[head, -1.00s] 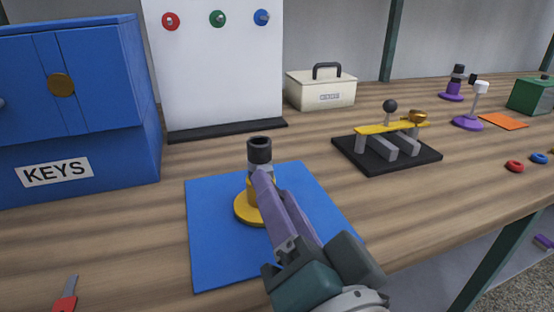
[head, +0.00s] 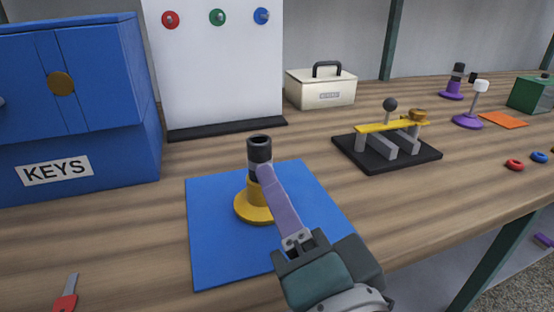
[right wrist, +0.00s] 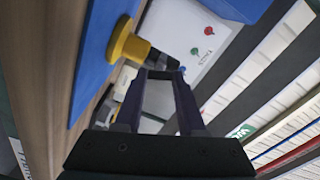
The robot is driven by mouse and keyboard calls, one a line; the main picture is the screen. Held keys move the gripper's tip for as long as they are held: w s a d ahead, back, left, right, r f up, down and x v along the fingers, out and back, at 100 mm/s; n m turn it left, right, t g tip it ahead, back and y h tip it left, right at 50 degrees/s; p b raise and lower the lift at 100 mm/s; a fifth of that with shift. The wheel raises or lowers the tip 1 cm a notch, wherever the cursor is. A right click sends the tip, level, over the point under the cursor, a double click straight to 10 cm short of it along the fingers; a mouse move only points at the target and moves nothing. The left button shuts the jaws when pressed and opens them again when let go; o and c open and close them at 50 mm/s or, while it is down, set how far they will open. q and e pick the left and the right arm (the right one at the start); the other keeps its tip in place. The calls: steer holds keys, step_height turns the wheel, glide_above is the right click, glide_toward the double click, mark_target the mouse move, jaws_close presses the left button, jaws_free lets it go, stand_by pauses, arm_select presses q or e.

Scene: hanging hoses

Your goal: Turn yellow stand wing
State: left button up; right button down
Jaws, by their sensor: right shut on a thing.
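The yellow stand (head: 255,207) stands upright on a blue mat (head: 215,255). It has a round yellow base, a yellow post and a dark cylindrical top (head: 259,148). My right gripper (head: 266,173) reaches in from the lower right, its purple fingertips at the stand's neck just below the dark top. It is shut on the stand's wing, which the fingers hide in the head view. In the right wrist view, the fingertips (right wrist: 163,74) are at the end of the stand's dark top, and the yellow base (right wrist: 122,42) shows sideways. My left gripper is not in view.
A white board (head: 215,80) stands behind the mat. A black-based fixture (head: 405,155) stands to the right. Purple stands (head: 467,121) are farther right.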

steer(key=shift+c, duration=2.4)
jaws_free()
steer(key=v, duration=1)
step_height(320, 180, up, 10)
steer(key=s+a+n+g+y+p, duration=0.25)
steer(key=n+g+p, duration=0.35)
steer(key=n+p, duration=0.45)
steer(key=s+d+r+n+g+h+p, duration=0.1)
steer(key=s+d+r+g+h+p, duration=0.3)
steer(key=d+p, duration=0.45)
steer(key=s+d+r+n+g+h+p, duration=0.1)
steer(key=s+d+r+g+h+p, duration=0.25)
steer(key=d+p, duration=0.45)
step_height(320, 180, up, 35)
steer(key=p, duration=3.3)
steer(key=shift+d+p, duration=0.3)
steer(key=shift+d, duration=0.1)
